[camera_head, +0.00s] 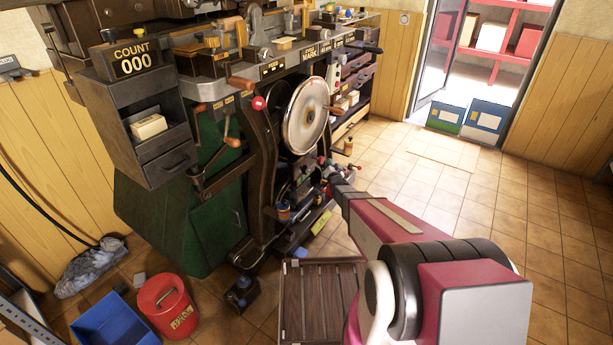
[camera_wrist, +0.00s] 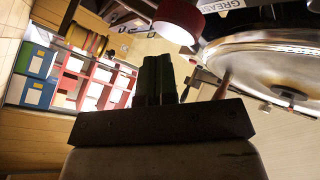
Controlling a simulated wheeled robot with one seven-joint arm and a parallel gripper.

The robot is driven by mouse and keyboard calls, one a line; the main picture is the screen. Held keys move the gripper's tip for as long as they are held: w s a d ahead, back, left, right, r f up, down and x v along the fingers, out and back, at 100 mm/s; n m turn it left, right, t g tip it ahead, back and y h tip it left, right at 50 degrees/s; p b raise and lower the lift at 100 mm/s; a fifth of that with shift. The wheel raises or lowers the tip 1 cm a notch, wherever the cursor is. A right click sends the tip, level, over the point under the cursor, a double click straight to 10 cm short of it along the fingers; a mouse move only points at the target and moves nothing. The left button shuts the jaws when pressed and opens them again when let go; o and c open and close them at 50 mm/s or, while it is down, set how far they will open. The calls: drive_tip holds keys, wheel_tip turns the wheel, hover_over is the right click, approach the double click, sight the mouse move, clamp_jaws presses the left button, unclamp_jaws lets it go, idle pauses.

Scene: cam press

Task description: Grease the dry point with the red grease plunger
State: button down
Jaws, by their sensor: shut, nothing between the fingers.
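My gripper (camera_head: 329,172) reaches to the lower front of the press (camera_head: 262,150), below the big metal wheel (camera_head: 305,115). In the wrist view its dark fingers (camera_wrist: 155,62) are together, with nothing between them. A red cylindrical part with a pale, shiny end, probably the red grease plunger (camera_wrist: 180,18), is just beyond and to the right of the fingertips, apart from them in the picture. A white label reading "GREAS…" (camera_wrist: 220,5) is beside it. In the head view, small red knobs (camera_head: 356,168) show near my gripper. I cannot make out the dry point.
The wheel also fills the right of the wrist view (camera_wrist: 275,60), close to my gripper. A slatted wooden platform (camera_head: 322,300), a red bucket (camera_head: 165,305) and a blue bin (camera_head: 112,325) are on the floor. Tiled floor is clear to the right.

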drive_tip(key=shift+s+d, duration=0.1)
drive_tip(key=shift+d, duration=0.1)
drive_tip(key=s+d, duration=0.2)
drive_tip(key=d, duration=0.1)
drive_tip(key=s+d, duration=0.1)
drive_tip(key=shift+s+d, duration=0.25)
drive_tip(key=shift+d, duration=0.1)
idle(0.4)
drive_tip(key=shift+r, duration=0.1)
idle(0.4)
